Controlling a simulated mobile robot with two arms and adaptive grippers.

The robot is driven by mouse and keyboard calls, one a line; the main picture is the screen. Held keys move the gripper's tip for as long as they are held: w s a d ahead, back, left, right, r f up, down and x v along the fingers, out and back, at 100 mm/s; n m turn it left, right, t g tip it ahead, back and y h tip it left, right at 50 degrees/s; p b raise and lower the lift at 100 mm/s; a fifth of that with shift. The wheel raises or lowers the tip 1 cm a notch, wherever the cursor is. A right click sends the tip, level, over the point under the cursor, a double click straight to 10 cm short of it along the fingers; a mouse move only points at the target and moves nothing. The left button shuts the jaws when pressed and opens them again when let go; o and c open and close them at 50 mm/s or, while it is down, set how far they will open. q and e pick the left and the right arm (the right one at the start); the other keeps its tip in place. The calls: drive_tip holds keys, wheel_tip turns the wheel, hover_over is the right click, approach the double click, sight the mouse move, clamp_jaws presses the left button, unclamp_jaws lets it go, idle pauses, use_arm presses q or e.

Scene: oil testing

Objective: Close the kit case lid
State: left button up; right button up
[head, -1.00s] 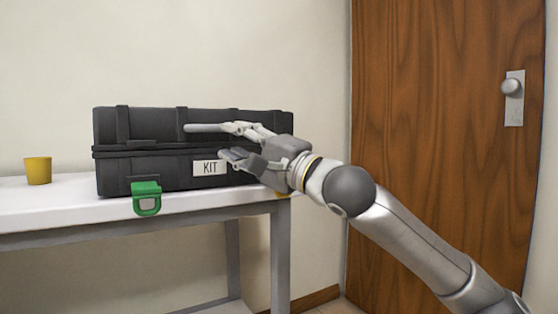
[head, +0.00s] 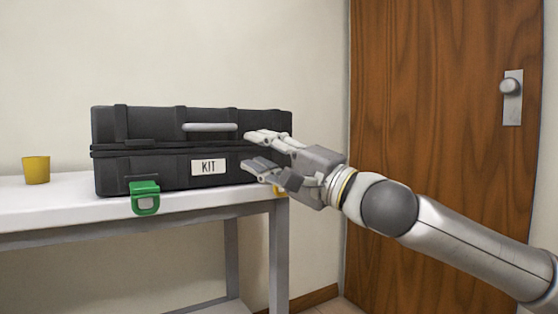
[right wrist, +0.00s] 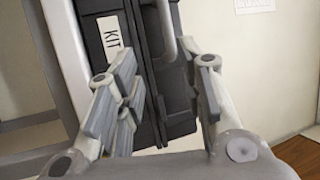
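The black kit case (head: 150,172) stands on the table, with a white KIT label (head: 208,167) on its front. Its lid (head: 150,125) lies down over the base, with a level seam between them; I cannot tell whether it is fully seated. A grey handle (head: 209,127) is on the lid's front. My right gripper (head: 249,150) is open and empty in front of the case's right end, its fingers pointing left. In the right wrist view, the case (right wrist: 125,70) shows sideways beyond the spread fingers (right wrist: 165,72). My left gripper is not in view.
A yellow cup (head: 36,170) stands left of the case on the white table (head: 60,208). A wooden door (head: 430,120) is at the right.

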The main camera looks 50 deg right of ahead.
drive_tip(key=shift+v, duration=1.75)
